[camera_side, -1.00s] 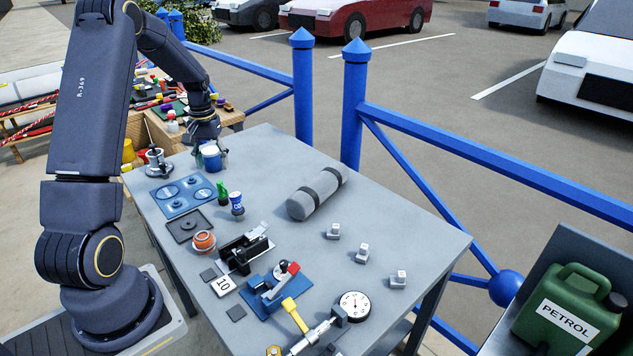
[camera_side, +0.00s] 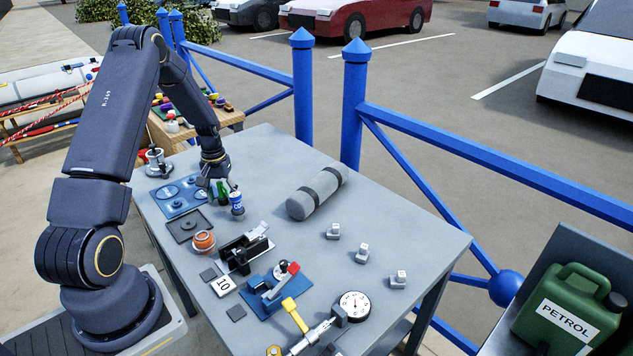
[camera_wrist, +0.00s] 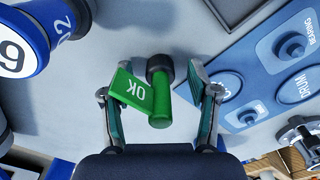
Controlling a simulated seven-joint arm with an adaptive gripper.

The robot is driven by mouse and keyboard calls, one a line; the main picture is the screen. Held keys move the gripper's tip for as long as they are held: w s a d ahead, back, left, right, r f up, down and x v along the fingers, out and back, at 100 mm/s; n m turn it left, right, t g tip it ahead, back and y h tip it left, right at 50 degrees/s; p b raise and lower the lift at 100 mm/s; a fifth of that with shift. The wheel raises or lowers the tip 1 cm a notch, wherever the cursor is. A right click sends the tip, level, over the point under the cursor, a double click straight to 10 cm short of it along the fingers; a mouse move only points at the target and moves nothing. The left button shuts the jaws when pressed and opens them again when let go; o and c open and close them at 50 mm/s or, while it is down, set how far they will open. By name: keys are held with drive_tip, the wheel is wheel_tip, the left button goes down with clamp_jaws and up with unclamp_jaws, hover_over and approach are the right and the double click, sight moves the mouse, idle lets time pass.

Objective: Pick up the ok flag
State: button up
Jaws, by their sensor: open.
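The ok flag (camera_wrist: 139,90) is a small green flag with white "OK" lettering on a green post, with a dark round base (camera_wrist: 160,68). In the side view the green flag (camera_side: 222,191) stands on the grey table (camera_side: 290,225), partly hidden by my gripper (camera_side: 217,181). In the wrist view my gripper (camera_wrist: 155,98) is open, with one finger on each side of the flag. The flag's left edge is very close to the left finger; I cannot tell whether they touch.
A blue and white numbered piece (camera_side: 237,203) stands close beside the flag. A blue labelled board (camera_side: 180,195) lies on the other side. An orange pot (camera_side: 203,241) and a grey roll (camera_side: 318,192) are nearby. Blue railings (camera_side: 354,110) run behind the table.

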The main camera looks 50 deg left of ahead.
drive_tip(key=shift+c, duration=0.4)
clamp_jaws()
